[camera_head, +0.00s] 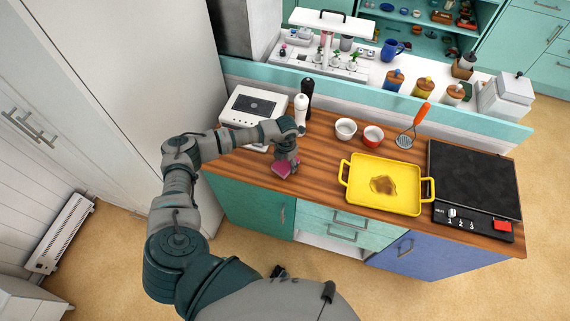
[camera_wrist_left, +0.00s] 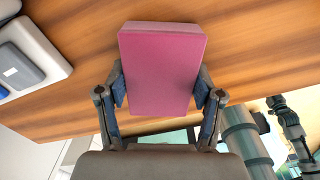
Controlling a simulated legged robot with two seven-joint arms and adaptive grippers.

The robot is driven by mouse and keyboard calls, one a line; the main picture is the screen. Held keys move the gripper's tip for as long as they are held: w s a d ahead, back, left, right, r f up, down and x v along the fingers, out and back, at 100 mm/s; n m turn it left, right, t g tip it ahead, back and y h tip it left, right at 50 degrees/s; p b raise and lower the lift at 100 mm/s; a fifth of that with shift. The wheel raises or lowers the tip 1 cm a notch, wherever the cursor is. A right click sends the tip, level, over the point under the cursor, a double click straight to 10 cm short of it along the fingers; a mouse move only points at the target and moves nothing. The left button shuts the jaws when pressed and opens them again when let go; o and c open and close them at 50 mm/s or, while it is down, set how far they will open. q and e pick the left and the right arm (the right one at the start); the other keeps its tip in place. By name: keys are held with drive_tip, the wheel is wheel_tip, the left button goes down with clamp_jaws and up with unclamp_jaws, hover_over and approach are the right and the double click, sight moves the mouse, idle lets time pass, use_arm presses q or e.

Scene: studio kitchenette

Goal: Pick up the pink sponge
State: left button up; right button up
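The pink sponge (camera_head: 281,168) is near the front left edge of the wooden counter, under my left gripper (camera_head: 287,161). In the left wrist view the sponge (camera_wrist_left: 162,70) is a pink block between the two fingers, with a finger pad against each long side. My left gripper is shut on it. The fingers partly hide the sponge's sides, and I cannot tell whether its underside touches the counter. I do not make out my right gripper in either view.
A white appliance (camera_head: 254,107) stands left on the counter (camera_head: 318,165). A yellow tray (camera_head: 384,207) and a black cooktop (camera_head: 474,180) lie to the right.

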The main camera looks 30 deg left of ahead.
sight(283, 164)
use_arm(q)
drive_tip(key=shift+d, duration=0.2)
drive_tip(key=shift+c, duration=0.3)
drive_tip(key=shift+a+r, duration=0.1)
drive_tip(key=shift+a, duration=0.05)
drive_tip(key=shift+a+r, duration=0.3)
drive_tip(key=shift+r, duration=0.1)
drive_tip(key=shift+s+r, duration=0.25)
drive_tip(key=shift+r, duration=0.35)
drive_tip(key=shift+s+r, duration=0.25)
drive_tip(key=shift+r, duration=0.35)
drive_tip(key=s+d, duration=0.1)
drive_tip(key=s, duration=0.2)
drive_tip(key=s+d, duration=0.1)
drive_tip(key=s, duration=0.1)
drive_tip(key=s+r, duration=0.1)
drive_tip(key=s, duration=0.2)
drive_tip(key=shift+s+d+b, duration=0.3)
drive_tip(key=shift+d+b, duration=0.1)
drive_tip(key=s+d, duration=0.1)
drive_tip(key=s, duration=0.5)
drive_tip(key=shift+r, duration=0.25)
use_arm(e)
drive_tip(key=w, duration=0.3)
drive_tip(key=shift+w+d+r, duration=0.15)
drive_tip(key=shift+w+r, duration=0.1)
drive_tip(key=shift+w, duration=0.1)
